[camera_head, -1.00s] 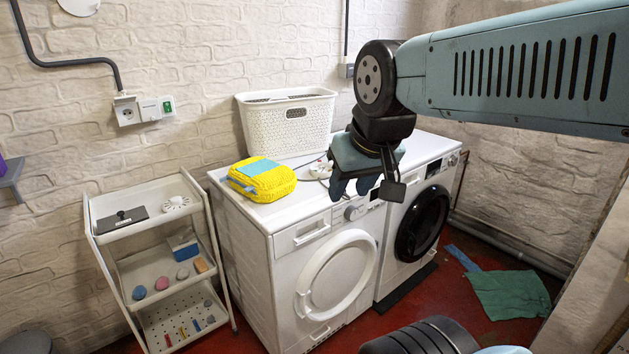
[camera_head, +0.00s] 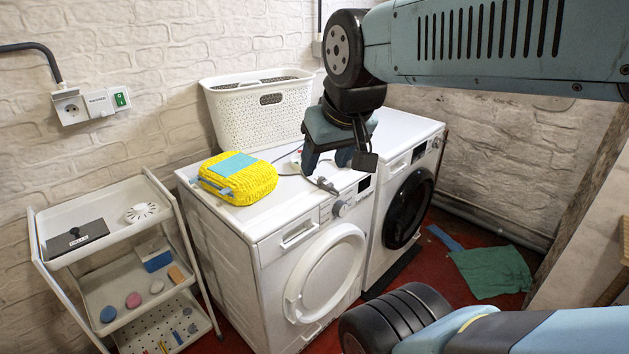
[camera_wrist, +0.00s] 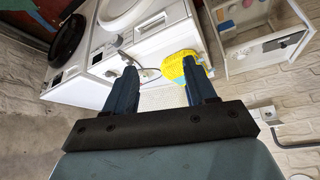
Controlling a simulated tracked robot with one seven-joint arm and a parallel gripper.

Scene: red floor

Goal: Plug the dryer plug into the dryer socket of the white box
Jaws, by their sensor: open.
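The white box (camera_head: 95,105) is on the brick wall at the upper left, with a round socket (camera_head: 70,109) and a green switch (camera_head: 121,99). A cable with a dark plug-like end (camera_head: 326,185) lies on top of the left white machine, near its front edge; I cannot tell for sure that it is the dryer plug. My gripper (camera_head: 329,162) is open and empty above the machine top, just behind that end in the picture. In the wrist view the fingers (camera_wrist: 160,72) are spread, with the cable (camera_wrist: 148,72) between them in the picture.
A white shelf cart (camera_head: 90,217) with small items stands below the wall box. A second machine (camera_head: 413,182) is at the right. A green cloth (camera_head: 492,272) lies on the red floor.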

